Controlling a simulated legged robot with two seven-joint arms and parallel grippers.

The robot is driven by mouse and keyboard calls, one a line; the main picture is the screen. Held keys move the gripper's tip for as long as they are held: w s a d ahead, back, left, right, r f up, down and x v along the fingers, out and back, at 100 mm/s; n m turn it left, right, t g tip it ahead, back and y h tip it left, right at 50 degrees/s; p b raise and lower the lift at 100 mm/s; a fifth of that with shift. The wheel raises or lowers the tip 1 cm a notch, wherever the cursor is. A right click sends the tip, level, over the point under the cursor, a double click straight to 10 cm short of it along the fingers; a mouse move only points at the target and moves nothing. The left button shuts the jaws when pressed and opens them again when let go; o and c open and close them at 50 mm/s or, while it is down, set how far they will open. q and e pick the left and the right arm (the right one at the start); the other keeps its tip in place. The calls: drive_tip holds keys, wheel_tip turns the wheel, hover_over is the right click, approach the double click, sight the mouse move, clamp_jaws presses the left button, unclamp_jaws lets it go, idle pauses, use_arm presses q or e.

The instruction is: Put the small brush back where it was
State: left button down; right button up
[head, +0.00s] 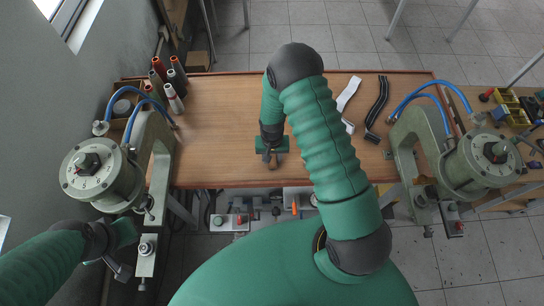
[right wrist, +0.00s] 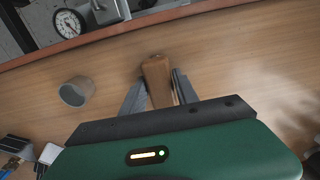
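The small brush shows in the right wrist view as a brown wooden piece (right wrist: 156,75) between the two grey fingers. In the head view only a small brown part (head: 273,163) shows below the gripper. My right gripper (right wrist: 160,84) is over the wooden table (head: 225,130) near its front edge, with its fingertips closed against both sides of the wood. Its bristles are not clear to see. I cannot tell whether the brush touches the table.
A grey cup (right wrist: 76,91) stands on the table beside the brush. Two green pneumatic machines (head: 102,172) and (head: 478,160) flank the table. Several thread spools (head: 171,85) stand at the back left. White and black strips (head: 377,108) lie right. The table's left middle is clear.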

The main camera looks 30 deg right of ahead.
drive_tip(key=o, duration=0.3)
drive_tip(key=shift+r, duration=0.15)
drive_tip(key=shift+r, duration=0.25)
wheel_tip(320, 180, up, 11)
drive_tip(key=b, duration=0.3)
drive_tip(key=shift+r, duration=0.2)
